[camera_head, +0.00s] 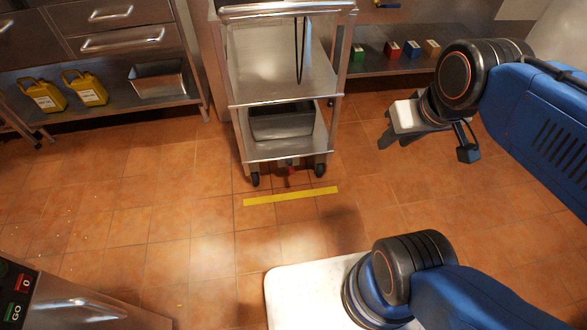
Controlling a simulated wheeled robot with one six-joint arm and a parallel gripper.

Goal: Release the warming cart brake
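The warming cart (283,78) is a metal trolley with shelves, standing upright on the tiled floor at the top centre. Two dark front casters (254,180) show at its foot. A small red part (291,171), which looks like the brake pedal, sits low between these casters. Whether it is pressed or raised is too small to tell. My gripper (388,140) hangs in the air to the right of the cart, apart from it and from the red part. It appears empty, but the angle hides the gap between its fingers.
A yellow floor strip (290,197) lies just in front of the cart. Steel drawers and a low shelf with yellow jugs (85,88) stand at left. Small coloured boxes (392,50) sit on a shelf behind. A steel unit with GO button (16,309) is at lower left. Nearby floor is clear.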

